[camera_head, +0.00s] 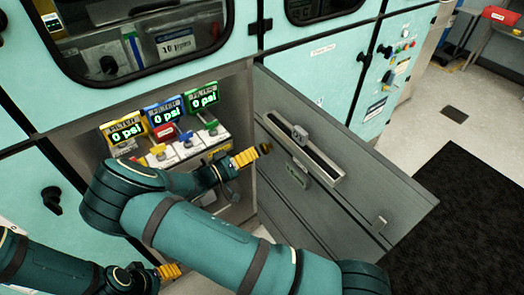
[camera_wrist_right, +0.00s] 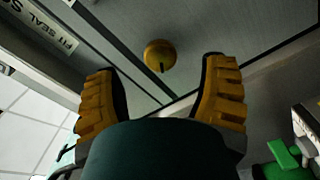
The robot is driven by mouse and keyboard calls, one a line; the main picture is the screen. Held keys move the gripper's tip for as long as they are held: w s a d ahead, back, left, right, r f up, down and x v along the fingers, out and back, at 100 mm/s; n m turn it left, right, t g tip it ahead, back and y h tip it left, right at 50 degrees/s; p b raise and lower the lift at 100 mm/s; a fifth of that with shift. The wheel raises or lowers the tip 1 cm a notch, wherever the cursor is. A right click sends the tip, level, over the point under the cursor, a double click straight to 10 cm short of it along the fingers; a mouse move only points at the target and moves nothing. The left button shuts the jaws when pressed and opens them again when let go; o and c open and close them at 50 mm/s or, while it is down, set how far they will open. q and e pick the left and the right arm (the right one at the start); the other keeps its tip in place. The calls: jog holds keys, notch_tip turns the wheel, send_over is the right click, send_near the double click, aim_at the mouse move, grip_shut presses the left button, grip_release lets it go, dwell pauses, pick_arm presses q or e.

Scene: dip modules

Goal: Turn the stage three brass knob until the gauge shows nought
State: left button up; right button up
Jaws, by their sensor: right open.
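A round brass knob (camera_wrist_right: 160,55) with a dark mark sits on a grey panel in the right wrist view. It lies ahead of and between the spread yellow fingers of my right gripper (camera_wrist_right: 163,72), apart from both. Three gauges, yellow (camera_head: 122,134), blue (camera_head: 166,115) and green (camera_head: 203,98), each read 0 psi. Which is stage three is not legible. My left gripper (camera_head: 168,271) is low at the left, mostly hidden, its opening unclear.
Small valves with coloured handles (camera_head: 209,127) stand below the gauges, close to my right gripper. An open grey door panel (camera_head: 340,210) with a handle bar is at the right. A dark mat (camera_head: 470,220) lies on the floor beyond it. Teal cabinets (camera_head: 345,65) stand behind.

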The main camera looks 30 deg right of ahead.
jog(key=a, duration=0.6)
jog(key=shift+s+a, duration=0.15)
jog(key=shift+a, duration=0.25)
